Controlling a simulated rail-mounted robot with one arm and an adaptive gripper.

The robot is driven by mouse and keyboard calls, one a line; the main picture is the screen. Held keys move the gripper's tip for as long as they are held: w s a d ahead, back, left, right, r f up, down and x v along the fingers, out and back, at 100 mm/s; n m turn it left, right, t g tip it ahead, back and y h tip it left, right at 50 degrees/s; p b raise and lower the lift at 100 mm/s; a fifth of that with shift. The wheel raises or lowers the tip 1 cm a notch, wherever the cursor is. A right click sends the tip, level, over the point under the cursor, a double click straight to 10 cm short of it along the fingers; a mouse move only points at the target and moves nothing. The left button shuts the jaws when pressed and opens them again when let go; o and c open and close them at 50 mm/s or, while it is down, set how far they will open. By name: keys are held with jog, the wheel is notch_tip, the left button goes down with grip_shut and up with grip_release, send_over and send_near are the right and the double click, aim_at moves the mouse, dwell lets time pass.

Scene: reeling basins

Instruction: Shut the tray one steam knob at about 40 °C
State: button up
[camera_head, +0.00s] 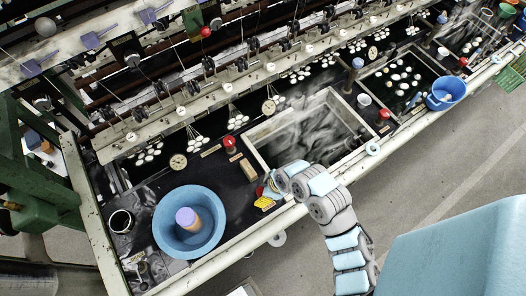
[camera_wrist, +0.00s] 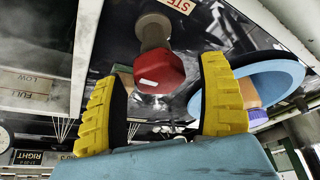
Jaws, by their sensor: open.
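A red steam knob (camera_wrist: 158,68) on a grey-brown stem shows in the wrist view, under a partly seen label starting "STE" (camera_wrist: 181,5). My gripper (camera_wrist: 162,100) is open, its yellow ridged pads on either side of the knob with visible gaps. In the head view my gripper (camera_head: 266,197) is at the front rim, by the near left corner of a steaming tray (camera_head: 262,152). A sliver of red (camera_head: 259,190) shows beside the fingers; the rest is hidden. A round dial (camera_head: 178,161) stands to the left; its reading is too small to tell.
A blue basin (camera_head: 160,222) holding a purple-topped cylinder is left of my gripper. A second dial (camera_head: 268,106) is by the tray's far edge. Open floor (camera_head: 440,180) lies in front.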

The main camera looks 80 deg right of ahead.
jog(key=c, duration=1.2)
